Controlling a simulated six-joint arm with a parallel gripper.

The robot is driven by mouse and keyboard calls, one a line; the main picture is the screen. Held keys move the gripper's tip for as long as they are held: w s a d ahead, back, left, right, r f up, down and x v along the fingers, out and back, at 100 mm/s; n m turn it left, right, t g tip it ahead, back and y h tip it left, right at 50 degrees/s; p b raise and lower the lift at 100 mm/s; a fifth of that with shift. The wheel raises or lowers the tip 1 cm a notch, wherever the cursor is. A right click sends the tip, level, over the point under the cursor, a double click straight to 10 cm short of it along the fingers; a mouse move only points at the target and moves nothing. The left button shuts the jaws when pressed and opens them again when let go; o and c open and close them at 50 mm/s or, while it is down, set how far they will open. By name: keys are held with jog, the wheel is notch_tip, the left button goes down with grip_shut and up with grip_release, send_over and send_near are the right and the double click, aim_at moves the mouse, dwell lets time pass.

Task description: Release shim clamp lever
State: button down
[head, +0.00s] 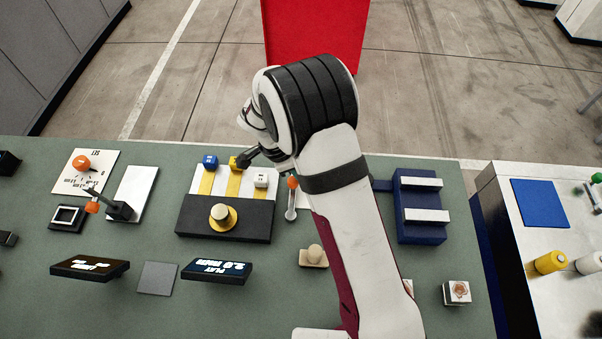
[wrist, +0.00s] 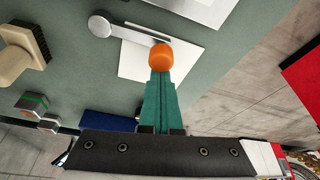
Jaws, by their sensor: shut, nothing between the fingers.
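A lever with an orange knob (head: 292,182) and a grey arm stands left of my forearm in the head view. In the wrist view, the lever's round pale pivot (wrist: 101,27) is at the top left and its grey bar crosses a white plate (wrist: 150,65). The orange knob (wrist: 161,56) is at the tips of my teal fingers. My gripper (wrist: 160,78) is shut, with nothing between the fingers. Whether the fingertips touch the knob, I cannot tell. My arm hides the fingers and part of the plate in the head view.
A dark block with a yellow-ringed cream knob (head: 221,215) and small cubes is to the left. A beige knob (head: 315,253) stands in front. A navy rack (head: 421,229) is to the right. Another orange-knobbed lever (head: 92,207) is at the far left. Green bench surface is free between items.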

jog(key=shift+a, duration=0.1)
jog(key=d, duration=0.3)
jog(key=shift+w+d, duration=0.35)
jog(key=shift+w, duration=0.05)
jog(key=v, duration=1)
jog(key=shift+w+d, duration=0.15)
jog(key=s+d+r+n+g+y, duration=0.1)
jog(key=s+d+r+n, duration=0.2)
jog(key=s+d+r, duration=0.4)
jog(key=s+d+r+n+y, duration=0.2)
jog(key=s+n+y, duration=0.2)
jog(key=s, duration=1.5)
jog(key=n, duration=0.2)
jog(key=shift+s+n, duration=0.2)
jog(key=shift+n, duration=0.1)
